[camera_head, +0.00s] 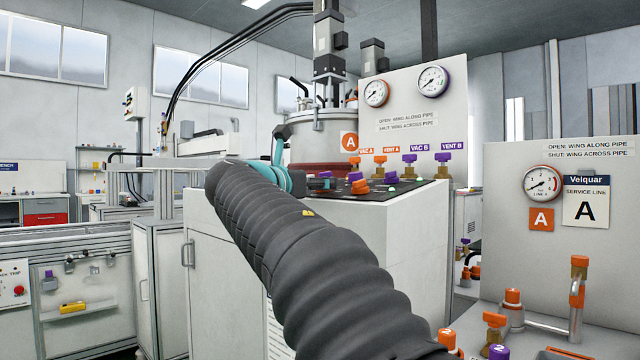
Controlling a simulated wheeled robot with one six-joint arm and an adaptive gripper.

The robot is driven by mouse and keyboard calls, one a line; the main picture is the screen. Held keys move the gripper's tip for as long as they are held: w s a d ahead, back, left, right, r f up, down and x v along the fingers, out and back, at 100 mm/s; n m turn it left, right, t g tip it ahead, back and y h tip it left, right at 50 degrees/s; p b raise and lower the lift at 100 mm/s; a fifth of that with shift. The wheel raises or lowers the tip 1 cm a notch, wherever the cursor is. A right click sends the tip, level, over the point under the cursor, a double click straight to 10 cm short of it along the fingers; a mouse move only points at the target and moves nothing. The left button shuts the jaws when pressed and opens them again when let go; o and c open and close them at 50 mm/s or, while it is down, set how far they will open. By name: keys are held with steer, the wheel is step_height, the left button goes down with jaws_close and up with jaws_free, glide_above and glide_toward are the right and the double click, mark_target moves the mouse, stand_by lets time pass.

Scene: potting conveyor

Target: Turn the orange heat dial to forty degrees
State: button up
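Orange knobs (360,187) and purple knobs (389,179) sit on a dark sloped panel (420,185) on top of the white cabinet. Their markings are too small to read, so I cannot tell which orange knob is the heat dial or where it points. My gripper (327,182) is at the panel's left side, just left of the front orange knob. It looks small and dark beyond my arm's teal joint. I cannot see its fingers clearly, nor whether it touches a knob.
Orange and purple valves (417,160) line the panel's back edge below two round gauges (433,81). A metal vessel (318,135) stands behind my gripper. At right is a service line board (530,220) with pipes and an orange valve (494,320). My sleeved arm hides much of the cabinet front.

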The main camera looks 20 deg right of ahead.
steer(key=shift+x, duration=1.2)
steer(key=c, duration=1.1)
steer(key=shift+c, duration=0.2)
steer(key=shift+r+m+g+p, duration=0.15)
steer(key=shift+m+g+p, duration=0.2)
steer(key=shift+p, duration=0.35)
steer(key=m+g+h+p, duration=0.1)
steer(key=m+g+p, duration=0.1)
steer(key=p, duration=0.1)
steer(key=shift+w+a+r+g+h, duration=0.15)
steer(key=shift+w+g+h, duration=0.1)
steer(key=shift+h, duration=0.15)
steer(key=m+g, duration=0.1)
steer(key=g, duration=0.1)
steer(key=m+g+h+p, duration=0.1)
steer(key=shift+f+m, duration=0.25)
steer(key=shift+m, duration=0.1)
steer(key=shift+w+m+g+h, duration=0.1)
steer(key=shift+m+g+h, duration=0.2)
steer(key=shift+m+g, duration=1.6)
steer(key=shift+g, duration=0.9)
